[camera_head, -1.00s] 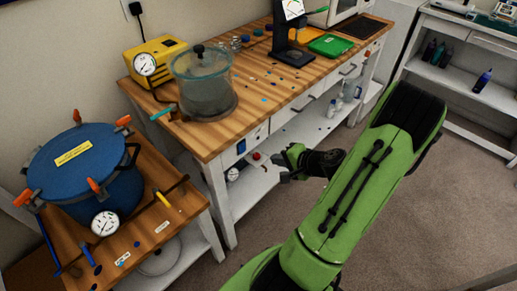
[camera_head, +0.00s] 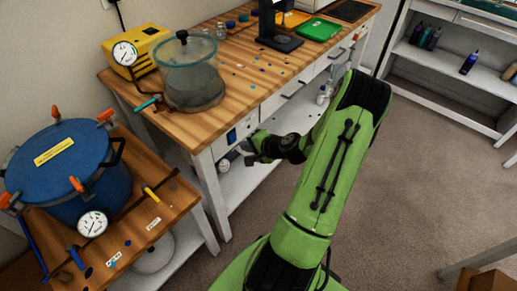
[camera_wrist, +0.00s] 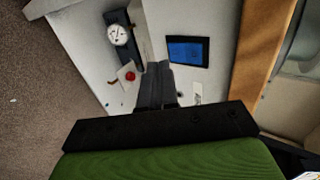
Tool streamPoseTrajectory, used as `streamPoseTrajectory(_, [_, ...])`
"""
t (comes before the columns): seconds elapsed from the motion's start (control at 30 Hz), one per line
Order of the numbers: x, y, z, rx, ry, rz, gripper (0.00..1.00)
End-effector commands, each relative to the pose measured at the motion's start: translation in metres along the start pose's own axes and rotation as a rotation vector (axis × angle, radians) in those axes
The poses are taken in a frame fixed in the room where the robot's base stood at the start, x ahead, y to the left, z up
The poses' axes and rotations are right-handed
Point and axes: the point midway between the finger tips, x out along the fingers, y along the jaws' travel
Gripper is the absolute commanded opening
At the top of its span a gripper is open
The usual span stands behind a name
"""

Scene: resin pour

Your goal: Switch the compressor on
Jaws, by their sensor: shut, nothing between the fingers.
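My gripper (camera_head: 252,152) is in front of the wooden bench, near the left end of its white front. In the wrist view its dark fingers (camera_wrist: 159,68) are together and empty. A blue rectangular panel (camera_wrist: 187,51) on the white front lies just right of the fingertips; it also shows in the head view (camera_head: 231,135). A red knob (camera_wrist: 130,76) and a round white gauge (camera_wrist: 118,34) lie left of the fingertips. The gauge also shows low under the bench (camera_head: 224,165). I cannot tell whether the fingertips touch anything. No part is clearly readable as the compressor's switch.
A clear chamber (camera_head: 190,85) and a yellow box with a gauge (camera_head: 137,48) stand on the bench (camera_head: 232,92). A blue pot with orange clamps (camera_head: 65,165) stands on a lower table (camera_head: 165,215) at left. Open carpet (camera_head: 400,200) lies at right.

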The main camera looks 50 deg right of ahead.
Motion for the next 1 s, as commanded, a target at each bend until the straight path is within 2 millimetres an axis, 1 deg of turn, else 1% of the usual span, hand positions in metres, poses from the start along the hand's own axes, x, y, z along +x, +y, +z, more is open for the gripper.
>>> streamPoseTrajectory(0.03, [0.009,-0.006,0.000,-0.007,0.000,-0.003,0.00])
streamPoseTrajectory(0.1, [0.017,-0.011,0.000,-0.006,-0.001,-0.003,0.00])
streamPoseTrajectory(0.23, [0.025,-0.016,0.000,-0.003,0.000,-0.002,0.00])
streamPoseTrajectory(0.53, [0.026,-0.017,0.000,-0.001,0.001,-0.001,0.00])
streamPoseTrajectory(0.63, [0.031,-0.017,0.000,-0.004,0.000,-0.002,0.00])
streamPoseTrajectory(0.87, [0.030,-0.018,0.000,-0.002,0.000,-0.003,0.00])
streamPoseTrajectory(1.0, [0.027,-0.022,0.000,-0.003,0.000,-0.003,0.00])
